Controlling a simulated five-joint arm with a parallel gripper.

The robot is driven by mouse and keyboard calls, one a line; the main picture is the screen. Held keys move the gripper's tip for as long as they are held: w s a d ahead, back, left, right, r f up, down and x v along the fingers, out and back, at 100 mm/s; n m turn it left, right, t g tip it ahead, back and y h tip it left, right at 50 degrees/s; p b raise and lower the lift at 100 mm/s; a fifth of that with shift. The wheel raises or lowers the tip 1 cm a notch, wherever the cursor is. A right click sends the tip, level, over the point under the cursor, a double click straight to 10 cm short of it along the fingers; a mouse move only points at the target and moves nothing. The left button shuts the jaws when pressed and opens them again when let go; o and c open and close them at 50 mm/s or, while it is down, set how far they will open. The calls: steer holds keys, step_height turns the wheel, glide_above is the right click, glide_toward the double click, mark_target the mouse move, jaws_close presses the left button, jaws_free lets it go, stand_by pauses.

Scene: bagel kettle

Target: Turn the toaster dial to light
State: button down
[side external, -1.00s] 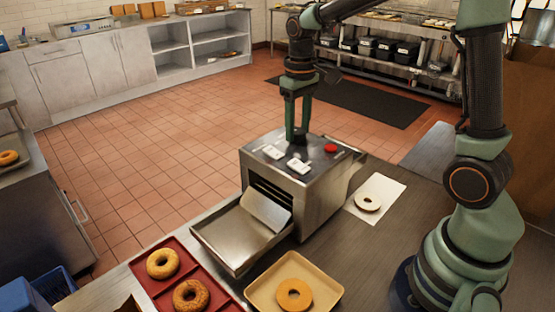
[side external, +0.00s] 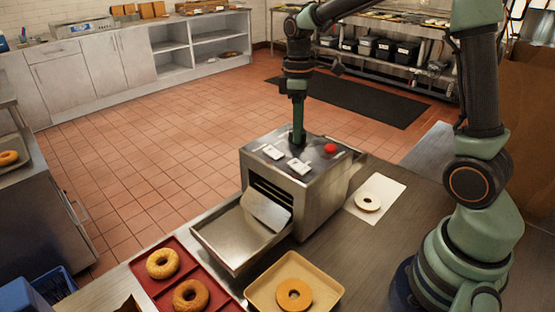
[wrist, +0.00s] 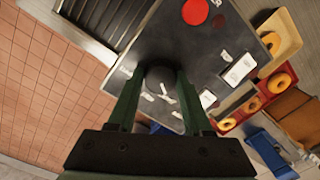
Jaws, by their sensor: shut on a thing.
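The steel toaster (side external: 320,205) stands on the counter with its dark top panel up. Its round black dial (wrist: 161,78) shows in the wrist view, between the two green fingers of my gripper (wrist: 157,84). The fingers are shut on the dial, one on each side. Small white marks lie around the dial, too small to read, so its setting cannot be told. In the side view my gripper (side external: 298,138) points straight down onto the back of the panel, fingers lined up one behind the other, hiding the dial.
The panel also carries a red button (side external: 330,148) and two white switches (side external: 299,166). A metal chute tray (side external: 225,240) juts from the toaster's front. A red tray (side external: 205,272) with bagels, a beige tray (side external: 262,297) with one, and a bagel half (side external: 367,202) on paper lie around.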

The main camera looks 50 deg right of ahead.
steer(key=shift+d, duration=0.15)
steer(key=shift+c, duration=1.6)
jaws_free()
steer(key=shift+w, duration=0.1)
steer(key=shift+r, duration=0.1)
step_height(320, 180, up, 12)
steer(key=shift+w, duration=0.25)
steer(key=s+a+f+m+t, duration=0.2)
steer(key=s+m+t, duration=0.1)
steer(key=s, duration=0.3)
steer(key=s+a+f+m+t, duration=0.3)
steer(key=s, duration=0.3)
steer(key=shift+s+a+f+m, duration=0.15)
steer(key=shift+a+f+m, duration=0.1)
steer(key=shift+m, duration=0.15)
